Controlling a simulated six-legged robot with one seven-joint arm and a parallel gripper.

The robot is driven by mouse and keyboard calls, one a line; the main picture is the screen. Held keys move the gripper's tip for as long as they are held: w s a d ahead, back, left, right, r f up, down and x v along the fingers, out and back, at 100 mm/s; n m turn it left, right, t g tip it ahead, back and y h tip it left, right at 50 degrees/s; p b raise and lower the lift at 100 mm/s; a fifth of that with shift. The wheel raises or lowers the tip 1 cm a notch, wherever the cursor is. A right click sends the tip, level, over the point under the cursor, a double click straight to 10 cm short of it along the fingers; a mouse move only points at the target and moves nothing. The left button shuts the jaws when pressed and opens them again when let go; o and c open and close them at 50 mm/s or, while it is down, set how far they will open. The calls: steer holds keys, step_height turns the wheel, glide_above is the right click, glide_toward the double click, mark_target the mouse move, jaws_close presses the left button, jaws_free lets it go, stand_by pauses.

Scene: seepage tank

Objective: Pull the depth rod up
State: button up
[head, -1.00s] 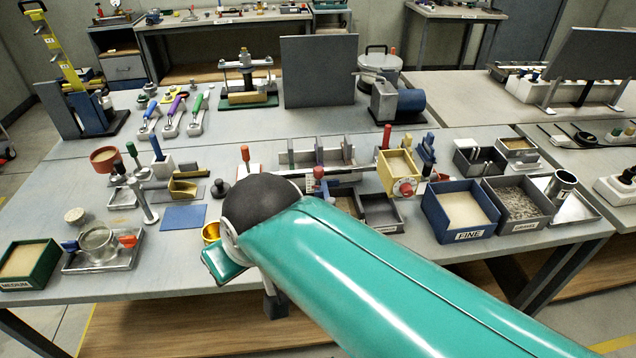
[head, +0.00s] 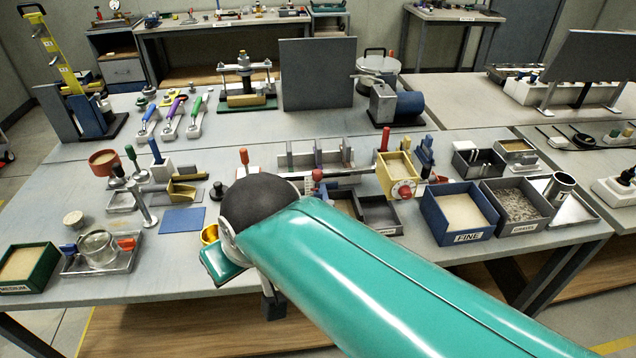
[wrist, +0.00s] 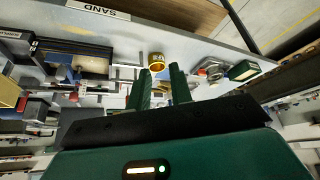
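No rod is labelled as the depth rod, and I cannot tell for certain which one it is. A tall yellow graduated staff (head: 60,50) with a black loop handle leans in a grey-blue stand at the far left back. In the head view my arm hides much of the gripper.
A blue FINE bin (head: 436,215) and a grey gravel bin (head: 512,228) stand right of my arm. A green MEDIUM box (head: 50,268) and a metal tray (head: 128,262) sit at the left front edge. A dark upright panel (head: 318,72) stands behind. Bare tabletop lies front left.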

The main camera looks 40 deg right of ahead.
steer(key=o, duration=0.4)
steer(key=w+d+r+m, duration=0.1)
steer(key=w+d+m, duration=0.1)
steer(key=w+d+r+m+g, duration=0.1)
steer(key=w+d+m, duration=0.1)
steer(key=w+d+r+m, duration=0.2)
steer(key=shift+d+m+g, duration=0.1)
steer(key=shift+m+g, duration=0.2)
steer(key=shift+m, duration=0.1)
steer(key=shift+o, duration=0.2)
steer(key=m+g+y, duration=0.1)
steer(key=m+y, duration=0.3)
steer(key=m, duration=1.4)
glide_above(318, 171)
steer(key=s+d, duration=0.3)
steer(key=d, duration=0.2)
steer(key=x, duration=1.3)
steer(key=shift+s+a+f, duration=0.15)
steer(key=shift+s+f, duration=0.1)
steer(key=shift+s, duration=0.05)
jaws_close()
